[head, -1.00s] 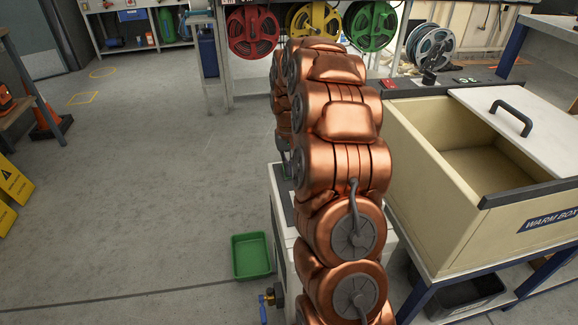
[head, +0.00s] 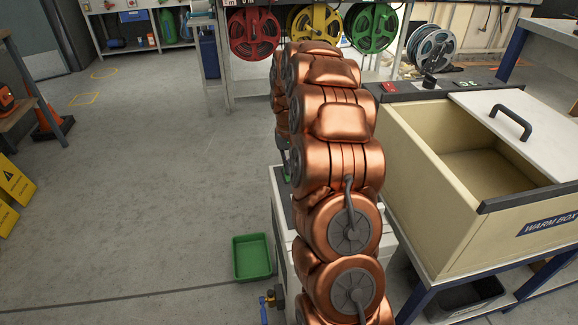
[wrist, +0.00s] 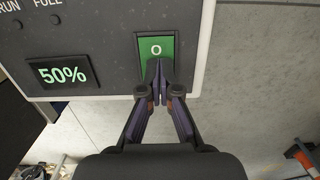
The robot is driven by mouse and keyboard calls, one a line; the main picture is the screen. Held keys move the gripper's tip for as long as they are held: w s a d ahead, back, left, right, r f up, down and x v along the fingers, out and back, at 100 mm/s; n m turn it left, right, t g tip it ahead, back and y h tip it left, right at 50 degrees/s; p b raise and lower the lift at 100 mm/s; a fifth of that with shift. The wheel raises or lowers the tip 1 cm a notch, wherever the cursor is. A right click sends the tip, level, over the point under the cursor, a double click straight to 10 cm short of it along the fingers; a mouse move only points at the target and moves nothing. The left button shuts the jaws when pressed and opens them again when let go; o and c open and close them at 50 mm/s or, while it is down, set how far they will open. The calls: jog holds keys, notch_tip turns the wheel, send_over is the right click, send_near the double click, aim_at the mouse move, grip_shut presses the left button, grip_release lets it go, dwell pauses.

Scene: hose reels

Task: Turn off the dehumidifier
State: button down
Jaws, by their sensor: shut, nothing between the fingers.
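The dehumidifier's dark control panel (wrist: 105,40) fills the top of the wrist view. It carries a display (wrist: 62,75) reading 50% and RUN and FULL labels. A green rocker switch (wrist: 156,47) marked O is at its right. My gripper (wrist: 158,72) is shut and empty, its fingertips over the lower part of the switch. I cannot tell whether they touch it. In the head view the pale dehumidifier (head: 282,232) stands on the floor, mostly hidden behind my copper arm. My gripper there is largely hidden too.
A warm box (head: 420,185) on a blue-framed stand is close on the right. A green tray (head: 252,257) lies on the floor left of the dehumidifier. Hose reels (head: 313,32) hang at the back. The floor on the left is mostly clear.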

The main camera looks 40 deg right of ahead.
aim_at(290, 177)
jog(key=shift+r, duration=0.1)
notch_tip(290, 177, up, 14)
jog(key=s+p, duration=0.1)
jog(key=p, duration=0.2)
jog(key=shift+s+a, duration=0.25)
jog(key=shift+a, duration=0.15)
jog(key=s+a+n+g, duration=0.1)
jog(key=s+a+n, duration=0.1)
jog(key=s+a, duration=0.55)
jog(key=s+a+n, duration=0.1)
jog(key=s+a, duration=0.4)
jog(key=a, duration=0.5)
jog(key=s+a+f+n, duration=0.1)
jog(key=s+a, duration=0.2)
jog(key=s, duration=0.3)
jog(key=s+a+f+g, duration=0.1)
jog(key=s+a, duration=0.1)
jog(key=s, duration=0.5)
jog(key=s+a+f+n, duration=0.1)
jog(key=s+a, duration=0.2)
jog(key=s, duration=0.3)
notch_tip(290, 177, up, 26)
jog(key=s+t+p, duration=0.1)
jog(key=p, duration=2.4)
jog(key=shift+s+d, duration=0.15)
jog(key=shift+s, duration=0.05)
